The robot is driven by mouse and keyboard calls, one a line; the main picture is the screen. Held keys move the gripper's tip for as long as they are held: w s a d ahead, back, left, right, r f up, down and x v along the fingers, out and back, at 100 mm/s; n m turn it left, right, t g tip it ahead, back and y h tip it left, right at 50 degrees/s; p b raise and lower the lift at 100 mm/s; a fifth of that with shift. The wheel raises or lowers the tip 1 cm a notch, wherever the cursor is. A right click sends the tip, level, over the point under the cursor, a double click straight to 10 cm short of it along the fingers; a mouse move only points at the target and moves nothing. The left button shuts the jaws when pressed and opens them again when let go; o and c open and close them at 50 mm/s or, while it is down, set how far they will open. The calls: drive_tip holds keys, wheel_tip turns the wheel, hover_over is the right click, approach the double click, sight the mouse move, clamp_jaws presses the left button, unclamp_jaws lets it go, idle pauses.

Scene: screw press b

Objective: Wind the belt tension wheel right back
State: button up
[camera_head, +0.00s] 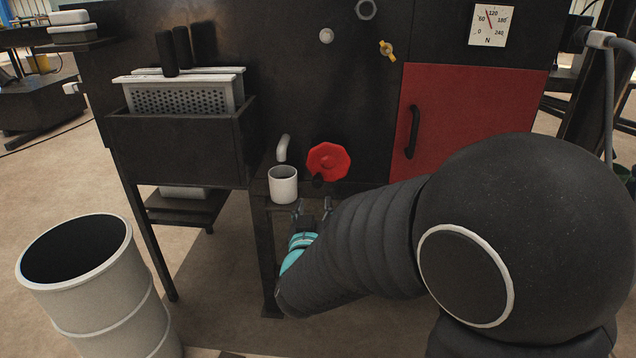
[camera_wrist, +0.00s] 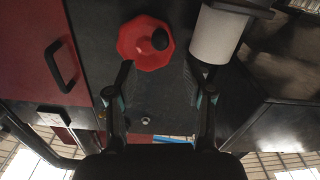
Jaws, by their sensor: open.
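A red eight-sided handwheel (camera_head: 328,161) with a dark knob is on the front of the black machine, right of a white cup. It also shows at the top of the wrist view (camera_wrist: 146,43), where its knob (camera_wrist: 160,39) sits right of its centre. No other handwheel is in sight. My gripper (camera_head: 313,205) is just below the wheel and cup in the head view. In the wrist view my gripper (camera_wrist: 159,68) has its fingers spread with nothing between them. The wheel lies beyond the left fingertip, apparently apart from it.
The white cup (camera_head: 283,187) stands on a small ledge under a spout (camera_head: 283,147), close to my gripper. A red door (camera_head: 457,130) with a black handle is to the right. A black bin of perforated panels (camera_head: 185,140) and a white drum (camera_head: 95,290) are left.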

sight(317, 186)
drive_tip(key=w, duration=1)
drive_tip(key=shift+w+d+p, duration=0.2)
drive_tip(key=shift+p, duration=0.1)
clamp_jaws()
